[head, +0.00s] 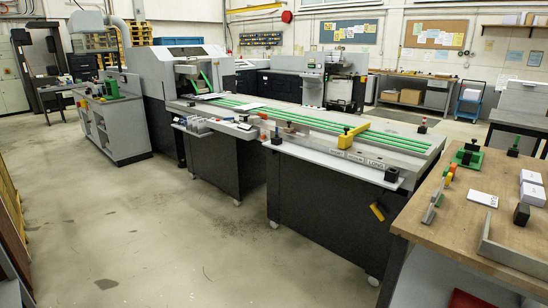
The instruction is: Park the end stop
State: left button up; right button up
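A second, smaller yellow piece (377,211) is on the dark front panel of the machine cabinet. Neither of my grippers shows in the head view, so I cannot see what they hold.
A wooden workbench (450,216) stands at the right front with a green-based fixture (468,155), a white card (482,199) and paper stacks (532,190). A grey cabinet (118,132) stands at the left. The concrete floor (150,225) in front of the machine is clear.

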aim_at(345, 140)
jog(key=i, duration=3.55)
jog(key=z, duration=2.65)
